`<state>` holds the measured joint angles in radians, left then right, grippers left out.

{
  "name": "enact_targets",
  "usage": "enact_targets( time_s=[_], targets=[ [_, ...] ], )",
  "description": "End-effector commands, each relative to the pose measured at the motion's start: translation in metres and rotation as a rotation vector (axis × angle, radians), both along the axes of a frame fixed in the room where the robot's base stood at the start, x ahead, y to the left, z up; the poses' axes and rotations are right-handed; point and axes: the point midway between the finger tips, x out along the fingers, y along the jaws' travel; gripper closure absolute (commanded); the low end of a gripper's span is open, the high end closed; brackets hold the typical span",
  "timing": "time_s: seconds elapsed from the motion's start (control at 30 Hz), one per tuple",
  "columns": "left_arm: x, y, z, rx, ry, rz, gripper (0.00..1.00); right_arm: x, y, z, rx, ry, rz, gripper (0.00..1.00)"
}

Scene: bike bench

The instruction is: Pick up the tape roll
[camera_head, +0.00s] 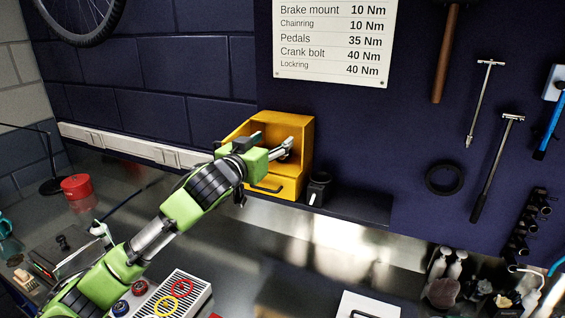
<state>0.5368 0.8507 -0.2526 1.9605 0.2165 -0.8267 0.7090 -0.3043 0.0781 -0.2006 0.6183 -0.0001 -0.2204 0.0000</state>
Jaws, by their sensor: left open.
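My left arm reaches up from the lower left, and its open left gripper (278,147) is at the open front of a yellow box (305,150) on the back of the bench. The gripper hides much of the box's inside. Something dark shows by the fingertips, but I cannot tell whether it is the tape roll or touches the fingers. No other tape roll is clear to me; a black ring (444,180) hangs on the dark wall panel, and I cannot tell what it is. My right gripper is not in view.
A small black cup (318,188) stands just right of the box. A red round container (76,186) is at the left. A grey slotted tray (198,296) with coloured rings lies in front. Bottles (454,268) stand at the right. Tools hang on the wall.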

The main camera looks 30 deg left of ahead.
Motion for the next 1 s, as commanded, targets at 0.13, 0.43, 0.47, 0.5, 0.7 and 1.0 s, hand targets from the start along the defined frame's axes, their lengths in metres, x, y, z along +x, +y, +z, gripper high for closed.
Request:
enact_targets(
  time_s=[0.13, 0.43, 0.47, 0.5, 0.7, 1.0],
  targets=[
    [0.0, 0.0, -0.031, 0.0, 0.001, 0.0, 0.46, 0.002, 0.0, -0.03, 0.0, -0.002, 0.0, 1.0],
    [0.001, 0.0, -0.054, 0.0, 0.0, 0.0, 0.46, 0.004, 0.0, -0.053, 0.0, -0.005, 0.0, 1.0],
    [0.002, 0.0, -0.053, -0.001, 0.0, 0.001, 0.46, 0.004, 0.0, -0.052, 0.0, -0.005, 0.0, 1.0],
    [0.004, 0.0, -0.053, -0.001, 0.0, 0.001, 0.46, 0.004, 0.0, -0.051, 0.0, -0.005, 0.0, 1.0],
    [0.022, 0.001, -0.052, -0.001, 0.0, 0.001, 0.46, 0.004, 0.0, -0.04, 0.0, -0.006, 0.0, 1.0],
    [0.053, 0.004, -0.056, -0.002, 0.002, 0.0, 0.46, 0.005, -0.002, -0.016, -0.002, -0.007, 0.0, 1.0]
  ],
)
